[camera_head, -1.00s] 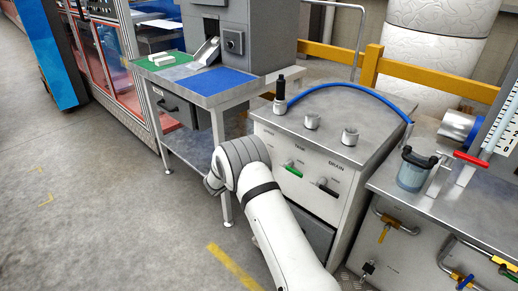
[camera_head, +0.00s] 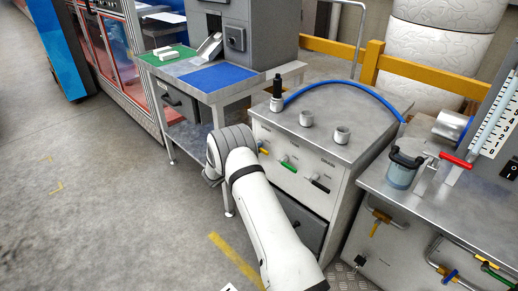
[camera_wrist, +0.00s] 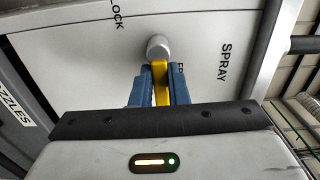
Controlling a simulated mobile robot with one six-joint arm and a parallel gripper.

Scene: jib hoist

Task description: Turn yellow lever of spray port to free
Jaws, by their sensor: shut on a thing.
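The yellow lever (camera_wrist: 160,82) extends from a round grey knob (camera_wrist: 158,47) on a light panel in the wrist view. My gripper (camera_wrist: 160,92) has its two blue fingers shut on it, one on each side. The label SPRAY stands to the right of the knob and LOCK at the upper left. A label starting with F is partly hidden behind the right finger, close to the lever. In the head view the yellow lever (camera_head: 263,151) shows just right of my arm's wrist; my fingers are hidden there.
A green lever (camera_head: 289,165) and a black lever (camera_head: 320,184) sit to the right on the same cabinet front. A blue hose (camera_head: 345,84) arches over the cabinet top. A workbench (camera_head: 215,82) with a blue mat stands at the left.

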